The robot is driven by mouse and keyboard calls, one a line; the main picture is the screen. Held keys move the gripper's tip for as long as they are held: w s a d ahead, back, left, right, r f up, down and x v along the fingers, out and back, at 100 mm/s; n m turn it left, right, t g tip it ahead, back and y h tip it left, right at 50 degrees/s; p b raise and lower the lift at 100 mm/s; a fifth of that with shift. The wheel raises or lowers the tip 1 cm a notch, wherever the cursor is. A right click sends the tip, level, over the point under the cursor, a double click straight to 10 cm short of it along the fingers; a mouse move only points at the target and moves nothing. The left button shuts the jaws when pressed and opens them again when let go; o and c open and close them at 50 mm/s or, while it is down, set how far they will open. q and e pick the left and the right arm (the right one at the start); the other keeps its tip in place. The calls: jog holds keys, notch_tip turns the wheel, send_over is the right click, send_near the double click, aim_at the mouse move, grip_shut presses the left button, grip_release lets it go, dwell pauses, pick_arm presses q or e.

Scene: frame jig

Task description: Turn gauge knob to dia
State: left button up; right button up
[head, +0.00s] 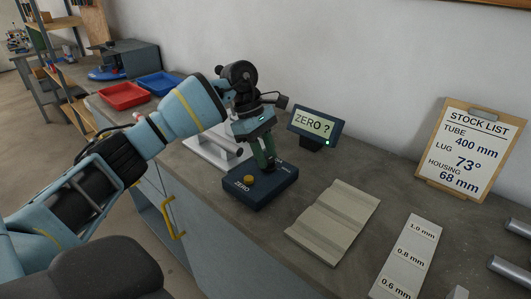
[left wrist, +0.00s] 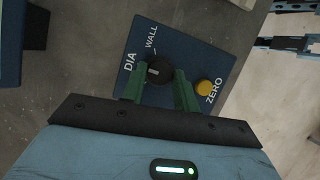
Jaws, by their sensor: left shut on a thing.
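The gauge box (head: 277,190) is a dark blue block on the bench, with a yellow ZERO button (head: 249,180) on top. My left gripper (head: 268,164) points down at its far side, with green fingers. In the left wrist view the black gauge knob (left wrist: 159,71) sits between those fingers (left wrist: 160,88), which are shut on it. The box face (left wrist: 185,50) carries the labels DIA and WALL beside the knob. A pale mark shows on the knob, but its exact direction is hard to tell. The display (head: 315,126) reads "ZERO ?". My right gripper is out of view.
A grooved plate (head: 335,222) lies right of the gauge, then a strip (head: 408,258) marked 1.0, 0.8 and 0.6 mm. A stock list board (head: 469,150) leans on the wall. A light metal fixture (head: 205,149) stands behind the gauge. Red (head: 124,96) and blue (head: 158,84) trays stand farther back.

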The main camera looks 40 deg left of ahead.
pick_arm(q)
jog(key=o, duration=1)
jog(key=shift+c, duration=0.2)
jog(key=v, duration=0.8)
jog(key=shift+f, duration=0.15)
